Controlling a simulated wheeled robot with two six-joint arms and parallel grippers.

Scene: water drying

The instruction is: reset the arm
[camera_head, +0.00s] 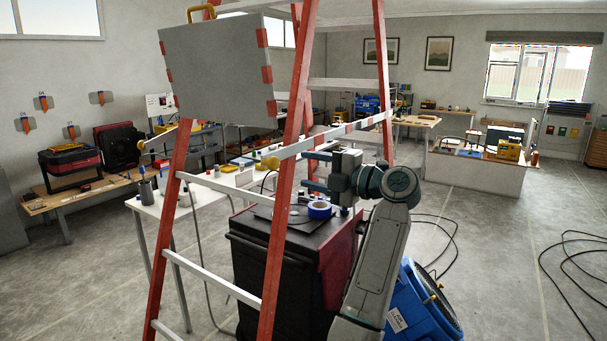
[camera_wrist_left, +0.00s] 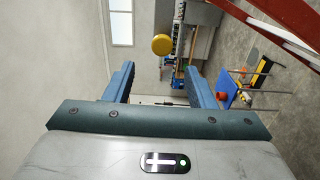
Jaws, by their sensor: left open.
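My left gripper (camera_head: 308,172) is above the dark cabinet, with its two blue-grey fingers pointing left toward the ladder. The fingers are apart, and I see nothing held between them. In the left wrist view the open gripper (camera_wrist_left: 160,76) shows a finger on each side with a clear gap. My left arm (camera_head: 377,265) rises from the bottom of the head view and bends at the wrist. My right gripper is not in view.
A red and white stepladder (camera_head: 287,190) stands close by, partly in front of the dark cabinet (camera_head: 262,275). A blue tape roll (camera_head: 319,210) lies on the cabinet. A blue fan (camera_head: 425,305) stands beside my arm. Cables (camera_head: 575,275) lie on open floor at right.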

